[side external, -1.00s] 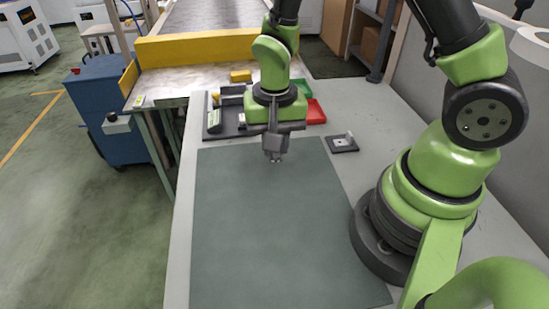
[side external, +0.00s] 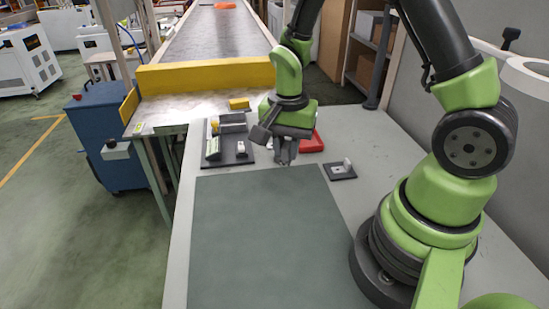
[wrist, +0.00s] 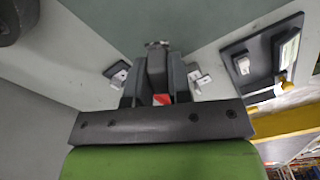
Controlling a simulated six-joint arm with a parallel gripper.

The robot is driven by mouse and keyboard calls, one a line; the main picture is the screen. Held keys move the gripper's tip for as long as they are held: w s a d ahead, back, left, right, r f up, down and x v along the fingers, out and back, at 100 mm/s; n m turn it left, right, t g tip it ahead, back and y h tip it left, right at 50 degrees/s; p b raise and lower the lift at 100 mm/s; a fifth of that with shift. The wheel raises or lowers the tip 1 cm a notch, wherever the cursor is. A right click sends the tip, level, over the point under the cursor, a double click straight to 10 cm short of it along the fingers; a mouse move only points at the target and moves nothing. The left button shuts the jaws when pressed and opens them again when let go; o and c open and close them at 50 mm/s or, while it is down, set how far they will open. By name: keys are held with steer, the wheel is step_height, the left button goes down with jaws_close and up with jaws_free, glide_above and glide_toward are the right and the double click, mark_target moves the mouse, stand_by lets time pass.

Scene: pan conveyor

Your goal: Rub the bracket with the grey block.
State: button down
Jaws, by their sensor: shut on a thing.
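My gripper (side external: 284,160) is above the back edge of the green mat, between the dark tray and a small black pad. It also shows in the wrist view (wrist: 158,46), its fingers shut on a small grey piece at the tips. A pale part, probably the bracket (side external: 347,162), is on the black pad (side external: 337,174), to the right of and apart from my gripper. The pad also shows left of the fingers in the wrist view (wrist: 117,73). Its exact shape is too small to tell.
The dark tray (side external: 228,160) with several pale and grey parts stands at the left. A red bin (side external: 312,143) is behind my gripper. A yellow block (side external: 239,103) lies near the yellow conveyor barrier (side external: 205,74). The green mat (side external: 265,240) is clear.

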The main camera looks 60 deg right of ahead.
steer(key=d+m, duration=0.6)
steer(key=d, duration=0.1)
steer(key=m, duration=0.7)
glide_toward(331, 164)
steer(key=shift+f, duration=3.35)
steer(key=shift+s+a+r, duration=0.4)
steer(key=shift+s+a, duration=0.2)
steer(key=shift+s+a+r, duration=0.35)
steer(key=shift+s+a, duration=0.2)
steer(key=shift+s, duration=0.05)
steer(key=shift+s+a, duration=0.75)
steer(key=shift+w+d, duration=1.2)
steer(key=shift+w+d+f, duration=0.55)
steer(key=shift+w+d, duration=0.2)
step_height(331, 164, up, 8)
steer(key=shift+f, duration=0.15)
